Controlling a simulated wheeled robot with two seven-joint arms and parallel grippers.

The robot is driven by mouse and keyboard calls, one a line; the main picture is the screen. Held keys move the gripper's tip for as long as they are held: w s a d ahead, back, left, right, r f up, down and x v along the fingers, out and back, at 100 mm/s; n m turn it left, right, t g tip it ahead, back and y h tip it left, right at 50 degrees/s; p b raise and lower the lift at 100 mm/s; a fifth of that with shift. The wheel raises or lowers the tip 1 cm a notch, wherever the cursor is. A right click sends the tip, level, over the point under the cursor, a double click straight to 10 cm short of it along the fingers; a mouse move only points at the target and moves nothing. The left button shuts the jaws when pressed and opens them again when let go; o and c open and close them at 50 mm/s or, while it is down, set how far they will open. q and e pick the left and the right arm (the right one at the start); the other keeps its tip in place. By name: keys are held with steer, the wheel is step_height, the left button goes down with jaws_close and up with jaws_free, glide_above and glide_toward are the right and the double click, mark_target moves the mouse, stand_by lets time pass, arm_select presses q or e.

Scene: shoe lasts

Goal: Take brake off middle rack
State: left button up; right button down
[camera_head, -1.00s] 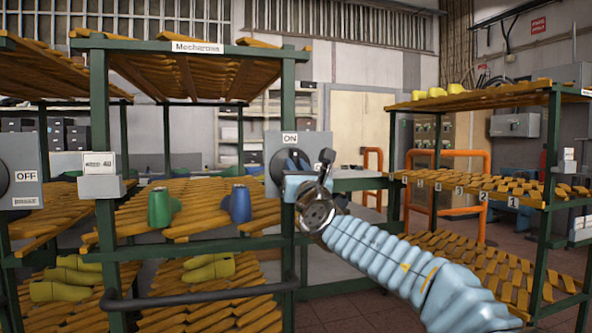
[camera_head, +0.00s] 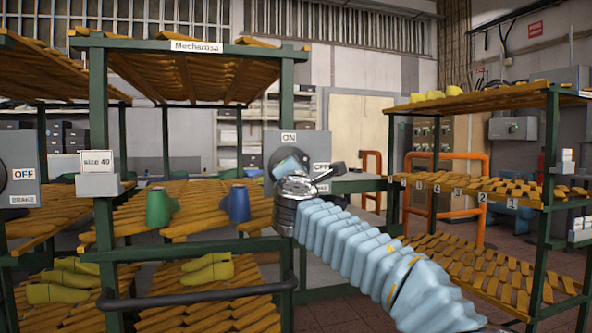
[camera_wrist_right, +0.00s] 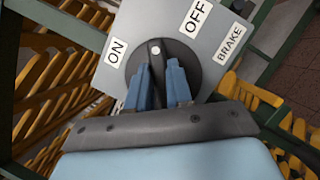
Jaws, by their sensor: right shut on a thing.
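The brake box (camera_head: 312,145) of the middle rack is a grey plate on the rack's right front post, with ON, OFF and BRAKE labels. Its round dark dial (camera_wrist_right: 200,55) has a raised handle with a white dot (camera_wrist_right: 155,50). In the right wrist view the dot lies between the ON label (camera_wrist_right: 115,52) and the OFF label (camera_wrist_right: 196,18). My right gripper (camera_wrist_right: 160,80) is shut on the handle, one blue finger on each side. In the head view my right gripper (camera_head: 288,166) hides part of the dial. My left gripper is not in view.
The middle rack (camera_head: 195,243) has slatted shelves with green and blue lasts (camera_head: 236,204) and yellow lasts. A black bar (camera_head: 200,297) runs across its front. Another brake box (camera_head: 22,175) is at the far left. A numbered rack (camera_head: 480,187) stands right.

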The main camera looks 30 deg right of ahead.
steer(key=shift+f+m+g+p, duration=0.1)
steer(key=shift+m+g+p, duration=0.45)
steer(key=shift+m, duration=1.4)
steer(key=shift+f+m+g+p, duration=0.15)
steer(key=shift+m+g, duration=0.7)
steer(key=shift+m, duration=1.1)
steer(key=shift+d+y, duration=0.1)
steer(key=shift+y, duration=0.2)
steer(key=c, duration=1)
jaws_free()
steer(key=b+v, duration=0.3)
steer(key=v, duration=1.1)
steer(key=shift+w, duration=0.1)
